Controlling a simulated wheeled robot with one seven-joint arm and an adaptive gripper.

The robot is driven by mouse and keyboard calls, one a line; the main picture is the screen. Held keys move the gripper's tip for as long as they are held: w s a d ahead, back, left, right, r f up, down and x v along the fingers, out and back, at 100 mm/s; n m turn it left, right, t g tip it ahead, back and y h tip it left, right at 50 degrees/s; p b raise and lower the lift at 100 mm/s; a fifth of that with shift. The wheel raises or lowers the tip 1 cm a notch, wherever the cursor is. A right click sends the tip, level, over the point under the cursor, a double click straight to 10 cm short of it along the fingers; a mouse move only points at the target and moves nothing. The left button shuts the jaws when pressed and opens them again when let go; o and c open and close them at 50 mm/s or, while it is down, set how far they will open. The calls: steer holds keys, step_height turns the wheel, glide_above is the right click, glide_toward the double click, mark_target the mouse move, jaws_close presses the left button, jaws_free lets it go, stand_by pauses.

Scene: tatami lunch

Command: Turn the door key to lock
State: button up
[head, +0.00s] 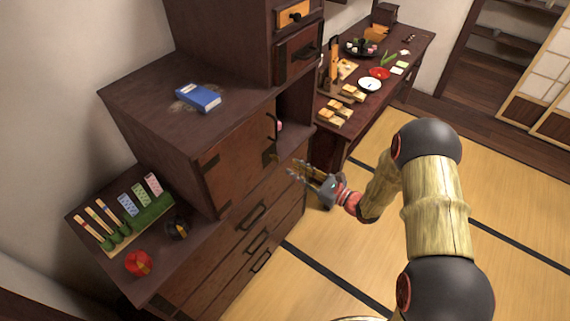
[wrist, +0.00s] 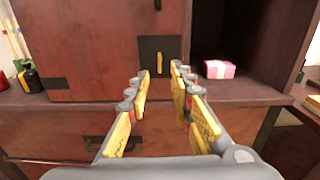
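The key (wrist: 159,63) is a small gold piece standing upright on a dark square lock plate (wrist: 146,48). The plate sits at the lower right corner of a reddish-brown cabinet door (wrist: 95,45), which also shows in the head view (head: 228,165). My gripper (wrist: 160,80) is open and empty, with yellow pads on its fingers. In the wrist view the key appears between and just beyond the fingertips, apart from them. In the head view my gripper (head: 296,170) is just right of the door's lock corner, where the key is too small to make out clearly.
An open compartment right of the door holds a pink box (wrist: 219,69). A ledge (wrist: 60,110) and drawers (head: 235,260) lie below the door. A blue box (head: 198,97) rests on the cabinet top. A food table (head: 345,125) stands behind; tatami floor (head: 330,240) is clear.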

steer(key=v, duration=0.5)
stand_by(0.4)
